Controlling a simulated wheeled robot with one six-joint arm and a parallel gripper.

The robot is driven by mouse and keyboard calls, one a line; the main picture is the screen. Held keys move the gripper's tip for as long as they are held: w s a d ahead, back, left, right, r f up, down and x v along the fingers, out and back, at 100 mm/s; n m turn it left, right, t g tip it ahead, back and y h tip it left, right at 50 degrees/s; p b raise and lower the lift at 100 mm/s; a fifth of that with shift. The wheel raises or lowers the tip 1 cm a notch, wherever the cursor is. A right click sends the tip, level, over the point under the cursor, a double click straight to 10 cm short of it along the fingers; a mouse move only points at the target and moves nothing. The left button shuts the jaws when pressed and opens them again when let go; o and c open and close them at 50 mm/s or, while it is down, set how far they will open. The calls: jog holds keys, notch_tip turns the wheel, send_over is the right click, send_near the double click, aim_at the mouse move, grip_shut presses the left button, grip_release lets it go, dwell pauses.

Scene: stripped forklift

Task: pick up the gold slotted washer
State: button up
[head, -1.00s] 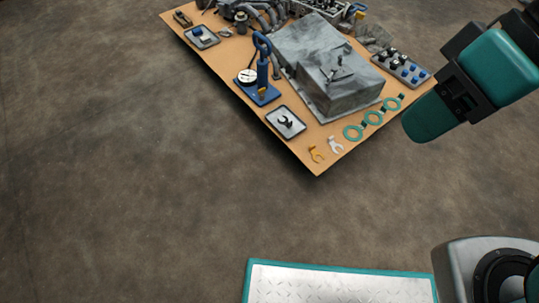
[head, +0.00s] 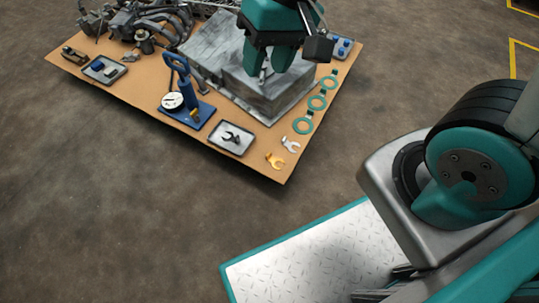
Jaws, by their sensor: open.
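The gold slotted washer (head: 274,160) lies flat on the tan board (head: 215,151), near its front corner. A similar silver slotted washer (head: 290,144) lies just behind it to the right. My gripper (head: 267,70) is open and empty, in front of the large grey metal block in the picture. It is behind and above the gold washer, well apart from it. How high it hangs over the board is hard to tell from this one view.
A tray with a dark part (head: 248,150) lies left of the washers. Teal rings (head: 303,126) line the right edge. A blue stand with a dial (head: 196,112) and the grey block (head: 211,55) rise from the board. My treadplate deck is in front; bare floor lies left.

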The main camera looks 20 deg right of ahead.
jog(key=w+f+m+h+b, duration=0.15)
jog(key=w+f+m, duration=0.4)
jog(key=f, duration=0.65)
jog(key=m+h+b, duration=0.2)
jog(key=m+b, duration=0.5)
jog(key=b, duration=0.3)
send_over(267, 155)
notch_tip(267, 155, down, 30)
jog(key=shift+a+f, duration=0.1)
jog(key=shift+f, duration=0.05)
notch_tip(267, 155, down, 6)
jog(key=b, duration=0.5)
jog(key=shift+s+r, duration=0.1)
jog(key=shift+r, duration=0.2)
grip_shut()
